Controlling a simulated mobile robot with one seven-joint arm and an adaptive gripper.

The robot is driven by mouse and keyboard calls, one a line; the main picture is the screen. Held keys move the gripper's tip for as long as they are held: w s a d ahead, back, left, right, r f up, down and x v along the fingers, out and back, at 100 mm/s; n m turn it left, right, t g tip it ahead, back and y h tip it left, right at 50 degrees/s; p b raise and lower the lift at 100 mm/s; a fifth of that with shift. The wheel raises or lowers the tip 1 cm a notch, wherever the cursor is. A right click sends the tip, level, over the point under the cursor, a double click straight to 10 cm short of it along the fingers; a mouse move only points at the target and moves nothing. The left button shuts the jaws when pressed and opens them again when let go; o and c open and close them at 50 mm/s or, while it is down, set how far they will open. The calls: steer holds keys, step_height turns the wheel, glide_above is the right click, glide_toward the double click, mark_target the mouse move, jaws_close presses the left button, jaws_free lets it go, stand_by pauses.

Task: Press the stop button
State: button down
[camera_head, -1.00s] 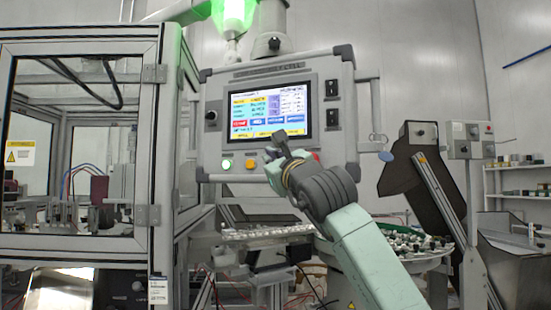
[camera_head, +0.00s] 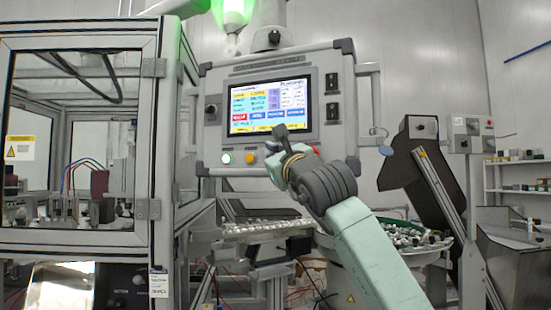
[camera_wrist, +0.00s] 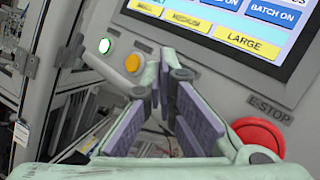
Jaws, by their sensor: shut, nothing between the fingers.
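The red E-STOP button (camera_wrist: 258,138) is a round mushroom knob under an "E-STOP" label, at the lower right of the wrist view. It sits below the screen's right end and is partly covered by my gripper at its lower edge. In the head view a bit of red (camera_head: 317,150) shows behind my gripper. My gripper (camera_wrist: 178,76) is shut and empty, its tips up and left of the red button, in front of the panel below the screen. It also shows in the head view (camera_head: 282,132). I cannot tell whether it touches the panel.
The control panel (camera_head: 214,142) carries a lit touch screen (camera_head: 268,102), a lit white-green button (camera_head: 226,158) and a yellow-orange button (camera_head: 250,160). A glazed machine enclosure (camera_head: 148,180) stands at left. A bowl of small parts (camera_head: 415,240) is below right.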

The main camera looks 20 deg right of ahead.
steer(key=shift+w+d, duration=0.1)
stand_by(0.4)
steer(key=shift+w+d, duration=0.2)
steer(key=shift+w, duration=0.05)
stand_by(0.5)
steer(key=shift+s+a+b, duration=0.3)
steer(key=shift+s+b, duration=0.05)
steer(key=shift+b, duration=0.1)
